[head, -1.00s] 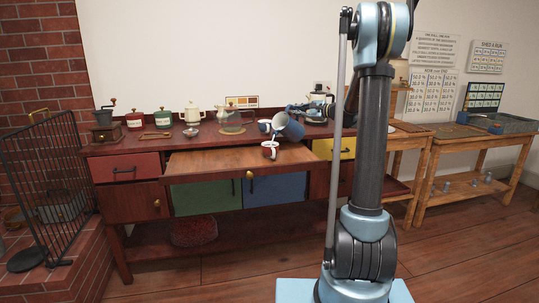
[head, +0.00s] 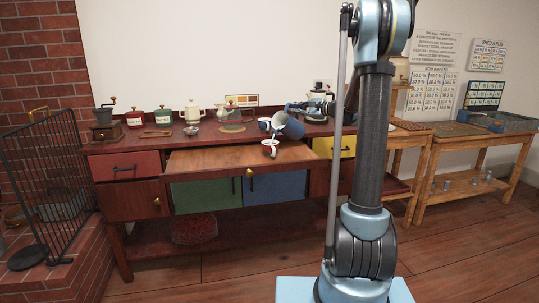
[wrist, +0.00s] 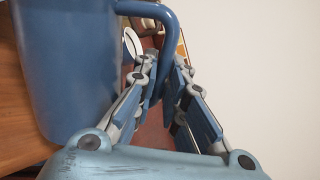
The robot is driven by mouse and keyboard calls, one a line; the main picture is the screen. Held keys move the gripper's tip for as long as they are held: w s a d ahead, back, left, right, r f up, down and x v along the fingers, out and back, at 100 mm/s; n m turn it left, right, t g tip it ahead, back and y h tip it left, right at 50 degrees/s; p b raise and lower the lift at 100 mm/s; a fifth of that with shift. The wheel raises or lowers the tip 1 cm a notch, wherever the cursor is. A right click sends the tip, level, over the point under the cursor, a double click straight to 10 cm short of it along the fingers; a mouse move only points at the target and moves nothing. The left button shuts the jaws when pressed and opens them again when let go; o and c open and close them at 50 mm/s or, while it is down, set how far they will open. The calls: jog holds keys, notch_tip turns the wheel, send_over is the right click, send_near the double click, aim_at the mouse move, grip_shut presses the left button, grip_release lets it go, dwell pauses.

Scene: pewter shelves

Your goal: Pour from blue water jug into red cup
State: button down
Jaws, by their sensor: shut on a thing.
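The blue water jug (head: 291,126) is held tilted above the pulled-out wooden board, its mouth toward the lower left. The red cup (head: 269,150), with a pale inside, is just below and left of the jug's mouth and looks tilted. The jug and cup appear very close or touching; I cannot tell which. My gripper (head: 300,108) is shut on the jug's handle, partly hidden behind the jug. In the wrist view, the jug (wrist: 65,70) fills the left side and its handle (wrist: 155,40) passes between my fingers. Flowing water is not visible.
A blue-and-white mug (head: 264,124) stands behind the cup. A glass pot on a round mat (head: 232,127), a cream pot (head: 193,112) and several canisters stand to the left. The pulled-out board (head: 215,160) is mostly clear on its left.

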jog(key=shift+s+a+r+n+p, duration=0.2)
jog(key=shift+s+n+p, duration=0.1)
jog(key=shift+p, duration=0.55)
dwell(1.1)
jog(key=shift+w+d+f+m, duration=0.4)
jog(key=shift+w+d+m, duration=0.25)
jog(key=shift+w+m, duration=0.2)
jog(key=shift+w+d+f+m+y, duration=0.25)
jog(key=shift+d+m+y, duration=0.05)
jog(key=shift+m, duration=0.55)
